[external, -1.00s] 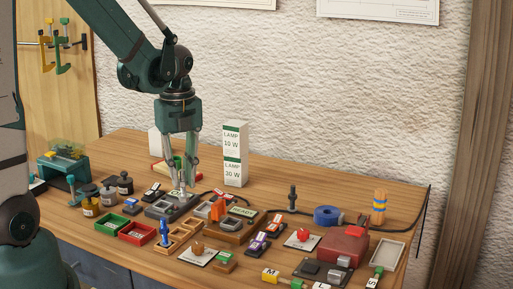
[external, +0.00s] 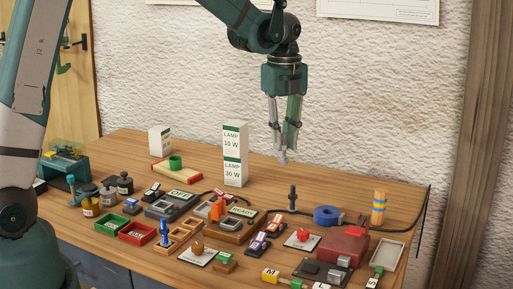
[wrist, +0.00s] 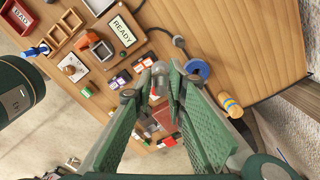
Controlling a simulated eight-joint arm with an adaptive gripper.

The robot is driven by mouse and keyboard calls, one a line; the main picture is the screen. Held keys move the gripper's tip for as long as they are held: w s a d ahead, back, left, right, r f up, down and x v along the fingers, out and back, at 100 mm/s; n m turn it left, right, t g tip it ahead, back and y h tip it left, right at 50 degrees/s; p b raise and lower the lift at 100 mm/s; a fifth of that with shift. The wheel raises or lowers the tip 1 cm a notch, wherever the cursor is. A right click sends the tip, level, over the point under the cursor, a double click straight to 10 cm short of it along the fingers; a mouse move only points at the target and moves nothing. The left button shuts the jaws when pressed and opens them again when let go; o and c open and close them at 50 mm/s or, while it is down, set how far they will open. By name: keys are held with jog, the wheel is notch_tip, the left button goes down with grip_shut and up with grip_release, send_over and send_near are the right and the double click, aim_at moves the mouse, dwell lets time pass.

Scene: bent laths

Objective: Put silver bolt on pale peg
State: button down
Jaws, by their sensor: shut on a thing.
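My gripper (external: 284,156) is raised above the back middle of the table, pointing down. Its fingers are shut on a small silver piece, the silver bolt (external: 283,160), which is clear of the table. In the wrist view the silver bolt (wrist: 158,70) shows between the fingertips, partly hidden by them. A dark upright peg (external: 292,196) stands below and slightly right of the gripper in the external view. I cannot tell for sure which thing is the pale peg.
A tall lamp box (external: 235,155) stands left of the gripper. A blue ring (external: 327,216), a red box (external: 342,245) and an empty pale tray (external: 387,251) are at the right. Small trays and blocks crowd the front. The back right of the table is clear.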

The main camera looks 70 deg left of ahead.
jog(key=w+d+r+p, duration=0.1)
jog(key=w+d, duration=0.2)
jog(key=w, duration=0.5)
jog(key=w+d+r, duration=0.1)
jog(key=w+d, duration=0.1)
jog(key=w, duration=0.5)
jog(key=r+p, duration=0.1)
send_over(381, 190)
jog(key=shift+d+r, duration=0.1)
jog(key=shift+r, duration=0.1)
jog(key=shift+f, duration=0.1)
notch_tip(381, 190, down, 6)
jog(key=shift+f+p, duration=0.3)
jog(key=shift+f, duration=1.6)
jog(key=shift+f, duration=0.2)
jog(key=c, duration=2.3)
grip_release()
